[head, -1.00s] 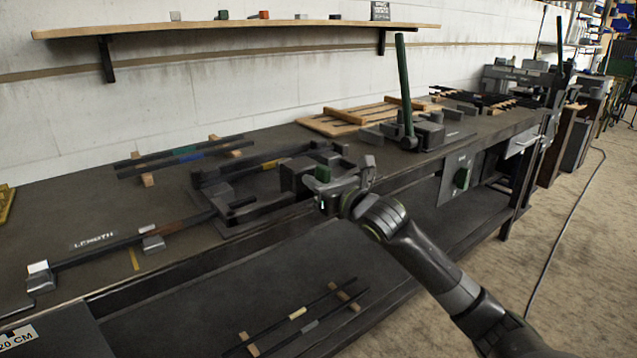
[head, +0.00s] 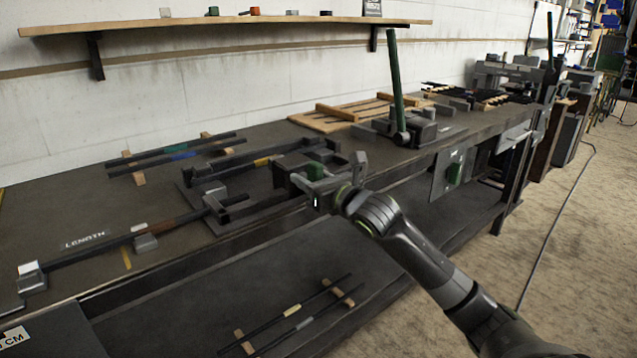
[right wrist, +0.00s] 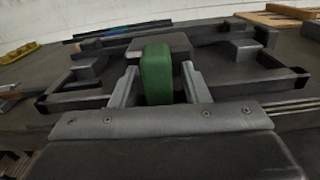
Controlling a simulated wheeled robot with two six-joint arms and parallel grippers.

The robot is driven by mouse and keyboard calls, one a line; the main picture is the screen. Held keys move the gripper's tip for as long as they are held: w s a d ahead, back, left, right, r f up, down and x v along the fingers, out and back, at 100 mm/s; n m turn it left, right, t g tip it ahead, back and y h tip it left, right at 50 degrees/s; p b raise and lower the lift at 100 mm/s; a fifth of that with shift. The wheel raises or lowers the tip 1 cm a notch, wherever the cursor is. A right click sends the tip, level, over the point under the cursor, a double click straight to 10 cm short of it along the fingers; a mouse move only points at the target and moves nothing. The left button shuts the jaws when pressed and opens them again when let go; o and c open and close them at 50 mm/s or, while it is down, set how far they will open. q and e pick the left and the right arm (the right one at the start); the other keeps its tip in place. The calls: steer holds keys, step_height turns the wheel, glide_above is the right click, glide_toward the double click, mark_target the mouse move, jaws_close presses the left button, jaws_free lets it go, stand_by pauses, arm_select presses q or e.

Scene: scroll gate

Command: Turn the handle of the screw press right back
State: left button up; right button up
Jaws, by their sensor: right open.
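The screw press (head: 287,178) is a dark block on a frame at the bench's front edge, with a green handle (head: 315,171) on its near side. In the right wrist view the green handle (right wrist: 157,72) stands upright between my two fingers. My right gripper (head: 329,174) is open, with one finger on each side of the handle. It also shows in the right wrist view (right wrist: 160,85), with small gaps beside the handle. Whether a finger touches it, I cannot tell. My left gripper is not in view.
A block with a tall green lever (head: 396,85) stands further right on the bench. A long dark bar (head: 100,248) lies at the left, and rods on wooden rests (head: 175,155) lie behind.

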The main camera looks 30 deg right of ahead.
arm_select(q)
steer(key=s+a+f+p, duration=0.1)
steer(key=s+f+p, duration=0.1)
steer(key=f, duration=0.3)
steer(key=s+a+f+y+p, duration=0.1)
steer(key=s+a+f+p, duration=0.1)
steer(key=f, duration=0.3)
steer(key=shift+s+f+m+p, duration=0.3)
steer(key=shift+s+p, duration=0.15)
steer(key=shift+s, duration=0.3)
arm_select(e)
steer(key=s+d, duration=0.1)
steer(key=s, duration=1.6)
steer(key=shift+s+d, duration=0.15)
